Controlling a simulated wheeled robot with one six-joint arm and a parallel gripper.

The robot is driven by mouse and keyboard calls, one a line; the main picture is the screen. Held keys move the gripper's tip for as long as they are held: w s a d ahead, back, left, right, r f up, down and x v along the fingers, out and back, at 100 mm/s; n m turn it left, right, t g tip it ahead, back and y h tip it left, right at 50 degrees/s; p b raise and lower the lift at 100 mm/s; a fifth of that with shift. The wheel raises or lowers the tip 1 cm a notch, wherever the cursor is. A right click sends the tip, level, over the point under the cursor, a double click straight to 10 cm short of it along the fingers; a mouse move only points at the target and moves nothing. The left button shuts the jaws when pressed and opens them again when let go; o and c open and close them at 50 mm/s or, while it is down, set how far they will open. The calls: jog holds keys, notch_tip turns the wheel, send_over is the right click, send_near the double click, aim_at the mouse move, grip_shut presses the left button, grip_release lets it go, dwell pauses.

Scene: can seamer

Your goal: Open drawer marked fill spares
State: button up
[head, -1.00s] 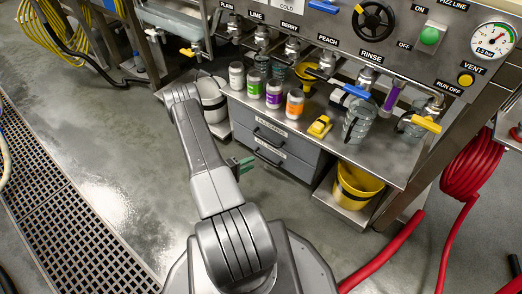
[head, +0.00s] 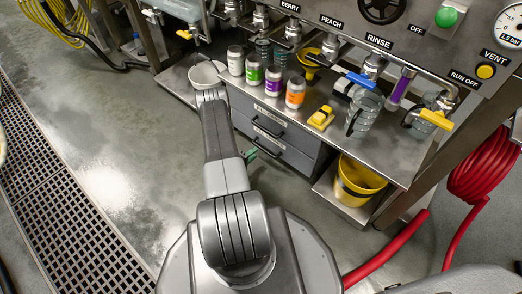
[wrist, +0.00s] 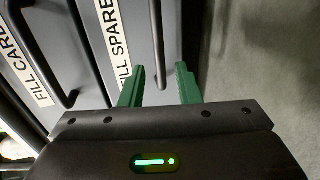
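Two grey drawers sit under the bench in the head view. The drawer marked FILL SPARE, its label's end cut off (wrist: 118,40), is the lower one (head: 285,153) and looks shut. Its dark bar handle (wrist: 157,42) runs lengthwise in the wrist view. My gripper (wrist: 160,85) has green fingers spread apart. The near end of the handle shows between them, not gripped; I cannot tell whether the fingers reach around it. In the head view my arm hides most of the gripper, and a green finger (head: 250,156) shows beside the lower drawer.
The upper drawer (head: 271,122), label starting FILL CAR, looks shut. Several bottles, a yellow item (head: 321,118) and a clear jug (head: 362,115) stand on the bench top. A yellow bucket (head: 357,182) is on the low shelf at right.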

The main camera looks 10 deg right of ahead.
aim_at(261, 147)
jog(key=b+x, duration=0.1)
jog(key=x, duration=0.5)
jog(key=shift+w+d+b, duration=0.1)
jog(key=shift+b, duration=0.3)
grip_shut()
